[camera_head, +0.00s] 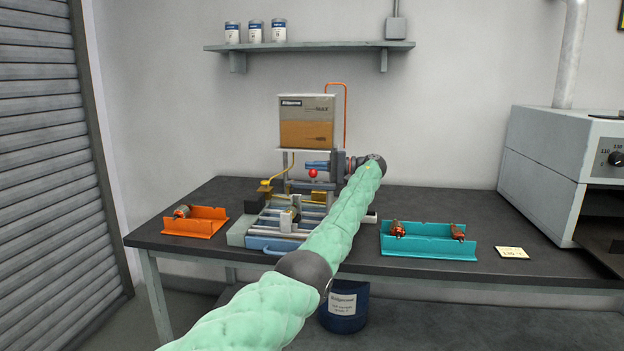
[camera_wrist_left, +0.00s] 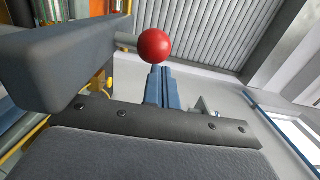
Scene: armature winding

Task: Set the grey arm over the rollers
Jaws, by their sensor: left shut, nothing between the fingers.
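The winding machine (camera_head: 262,240) stands mid-table. A red ball knob (camera_head: 313,173) sits at its upper middle. In the left wrist view the red knob (camera_wrist_left: 154,46) joins by a short rod to a thick dark grey arm (camera_wrist_left: 60,65) at upper left. My left gripper (camera_head: 318,165) reaches in from the right at knob height, its blue fingers pointing left. In the left wrist view its fingers (camera_wrist_left: 160,86) are shut and empty, with the tips close to the knob; I cannot tell whether they touch. My right gripper is out of view.
An orange tray (camera_head: 205,228) with a copper part is left of the machine. A teal tray (camera_head: 430,248) with copper parts is right. A large grey oven (camera_head: 545,160) stands at far right. My green-sleeved arm covers the machine's right side.

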